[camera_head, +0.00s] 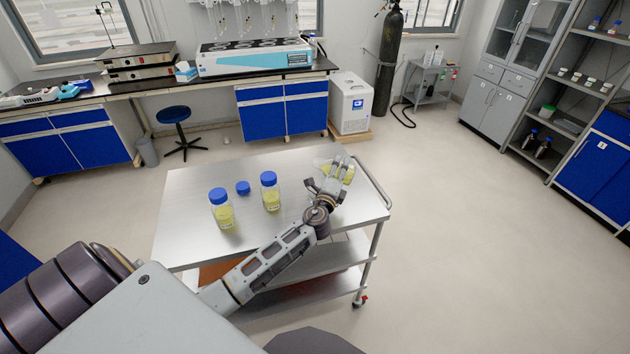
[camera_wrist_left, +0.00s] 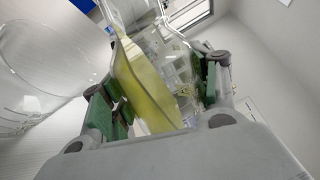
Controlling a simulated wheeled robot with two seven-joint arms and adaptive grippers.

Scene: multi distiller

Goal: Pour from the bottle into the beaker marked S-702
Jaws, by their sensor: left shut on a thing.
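My left gripper (camera_head: 326,178) is over the right part of the steel cart and shut on an uncapped-looking clear bottle with yellow liquid. In the left wrist view the bottle (camera_wrist_left: 150,88) sits tilted between the green finger pads, its liquid slanting along one side. A large clear glass vessel (camera_wrist_left: 38,75), probably the beaker, stands beside it at the left of that view; no S-702 mark is readable. In the head view, glass and yellow liquid (camera_head: 348,174) show around the gripper, partly hidden by it. My right gripper is not in view.
Two blue-capped bottles of yellow liquid (camera_head: 222,212) (camera_head: 270,196) stand on the cart (camera_head: 185,190), left of the gripper. A loose blue cap (camera_head: 242,187) lies between them. A handle rail (camera_head: 374,182) edges the cart's right side. Floor to the right is clear.

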